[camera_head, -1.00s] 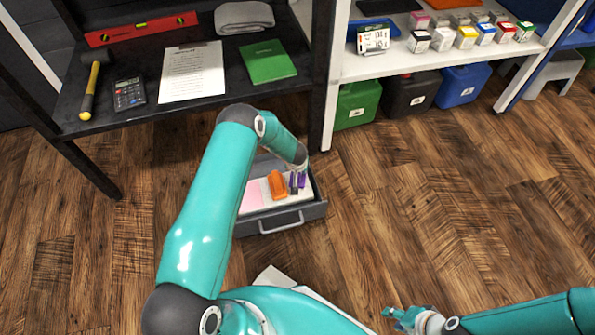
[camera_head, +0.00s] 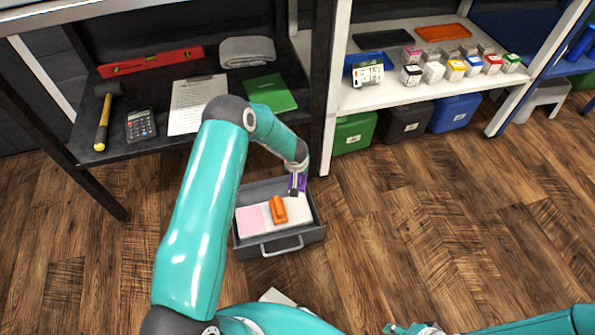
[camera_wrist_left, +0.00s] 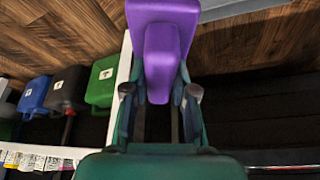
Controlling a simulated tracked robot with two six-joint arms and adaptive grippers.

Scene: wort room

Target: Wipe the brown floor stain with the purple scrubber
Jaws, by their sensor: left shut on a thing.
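The purple scrubber (camera_head: 300,181) is in my left gripper (camera_head: 296,188), at the back right corner of the open grey drawer (camera_head: 281,244). In the left wrist view the purple scrubber (camera_wrist_left: 165,45) fills the top middle, between the fingers of my left gripper (camera_wrist_left: 158,95), which is shut on it. In the head view it seems to be above the drawer's contents. My right gripper (camera_head: 414,329) is at the bottom edge, partly cut off, and its fingers are too small to judge. I cannot make out a brown stain on the brown wooden floor (camera_head: 420,230).
An orange tool (camera_head: 278,209) and a pink sheet (camera_head: 250,219) lie in the drawer. A dark shelf with a hammer (camera_head: 104,119) and a calculator (camera_head: 140,125) stands behind on the left. A white shelf (camera_head: 375,98) stands at the back right. The floor right of the drawer is clear.

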